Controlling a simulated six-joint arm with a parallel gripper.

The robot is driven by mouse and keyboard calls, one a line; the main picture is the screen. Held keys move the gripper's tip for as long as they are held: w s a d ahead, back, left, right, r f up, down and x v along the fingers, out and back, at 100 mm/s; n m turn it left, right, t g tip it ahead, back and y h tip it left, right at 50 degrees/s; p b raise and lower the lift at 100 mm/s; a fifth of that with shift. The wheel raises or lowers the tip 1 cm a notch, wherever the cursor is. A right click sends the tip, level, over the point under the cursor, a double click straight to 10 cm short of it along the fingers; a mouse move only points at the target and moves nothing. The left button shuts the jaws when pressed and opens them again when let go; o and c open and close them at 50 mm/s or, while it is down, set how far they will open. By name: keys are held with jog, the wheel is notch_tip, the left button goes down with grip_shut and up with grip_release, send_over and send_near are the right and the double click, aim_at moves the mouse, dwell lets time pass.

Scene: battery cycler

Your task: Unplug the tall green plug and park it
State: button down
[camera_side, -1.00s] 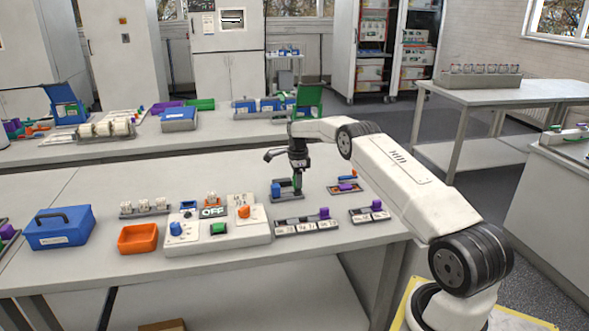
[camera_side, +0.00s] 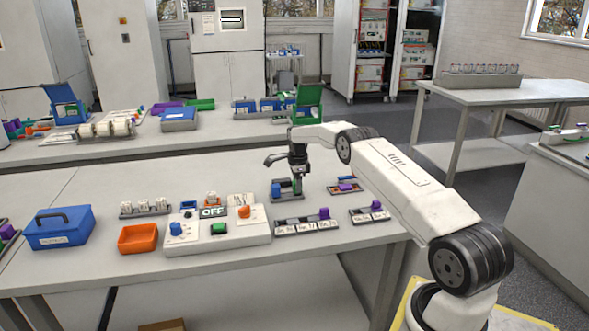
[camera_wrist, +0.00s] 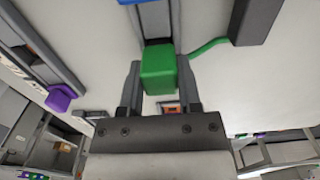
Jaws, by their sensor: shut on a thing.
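My gripper (camera_side: 297,178) is shut on the green plug (camera_wrist: 158,68), with one finger on each side of it in the wrist view. The plug is upright at the dark holder (camera_side: 290,197), which stands on the bench right of the cycler panel. I cannot tell whether the plug's foot is fully down in the holder. A blue plug (camera_side: 276,190) stands in the same holder, left of the green one; its blue edge shows at the top of the wrist view (camera_wrist: 135,2). A green cable (camera_wrist: 208,46) runs to a dark block (camera_wrist: 255,20).
The cycler panel (camera_side: 220,240) with an OFF sign and knobs is to the left. Holders with purple plugs (camera_side: 323,212) (camera_side: 376,205) stand in front and to the right. A small rack (camera_side: 345,187) is close on the right. An orange bin (camera_side: 138,239) and blue box (camera_side: 60,230) are far left.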

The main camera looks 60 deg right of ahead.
jog(key=shift+f, duration=0.2)
jog(key=shift+c, duration=1.1)
grip_release()
jog(key=shift+r, duration=0.1)
jog(key=shift+r, duration=3.8)
